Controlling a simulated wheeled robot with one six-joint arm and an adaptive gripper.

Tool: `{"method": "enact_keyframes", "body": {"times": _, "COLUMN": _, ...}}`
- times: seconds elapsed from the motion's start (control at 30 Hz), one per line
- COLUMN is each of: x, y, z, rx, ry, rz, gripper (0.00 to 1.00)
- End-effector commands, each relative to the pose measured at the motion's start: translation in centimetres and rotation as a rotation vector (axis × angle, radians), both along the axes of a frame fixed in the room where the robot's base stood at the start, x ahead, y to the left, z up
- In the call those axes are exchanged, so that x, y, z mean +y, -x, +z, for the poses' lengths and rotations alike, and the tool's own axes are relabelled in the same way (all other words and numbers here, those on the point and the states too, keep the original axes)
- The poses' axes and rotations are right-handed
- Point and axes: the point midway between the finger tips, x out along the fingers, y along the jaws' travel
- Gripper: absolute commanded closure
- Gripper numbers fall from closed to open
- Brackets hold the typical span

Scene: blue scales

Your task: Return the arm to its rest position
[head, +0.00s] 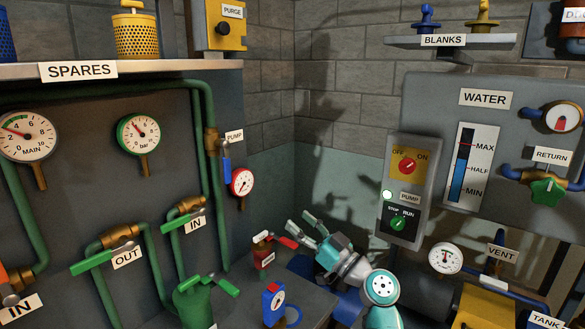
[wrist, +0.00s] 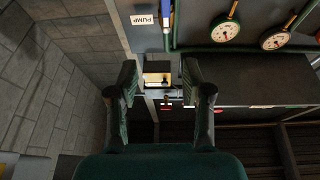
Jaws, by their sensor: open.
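My gripper (head: 301,220) is open and empty in the head view, at the end of my teal and grey arm. It is raised over the grey bench (head: 308,297), pointing up and left toward the wall corner. In the wrist view its two dark fingers (wrist: 160,77) are spread apart with nothing held between them. A small lit yellowish opening or box shows beyond and between the fingers; I cannot tell what it is.
A red block with a red lever (head: 264,256) stands just left of my gripper. A blue gauge unit (head: 273,304) and a green handled valve (head: 196,304) stand nearer. The pump switch box (head: 411,180) is to the right. The wall corner behind is bare.

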Motion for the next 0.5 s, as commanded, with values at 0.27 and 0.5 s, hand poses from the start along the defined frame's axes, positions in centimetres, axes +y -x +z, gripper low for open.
{"method": "enact_keyframes", "body": {"times": 0.27, "x": -0.8, "y": 1.3, "z": -5.4, "rx": 0.084, "ry": 0.007, "rz": -0.061, "gripper": 0.5}}
{"method": "enact_keyframes", "body": {"times": 0.5, "x": -2.3, "y": 4.1, "z": -12.8, "rx": 0.198, "ry": 0.017, "rz": -0.154, "gripper": 0.5}}
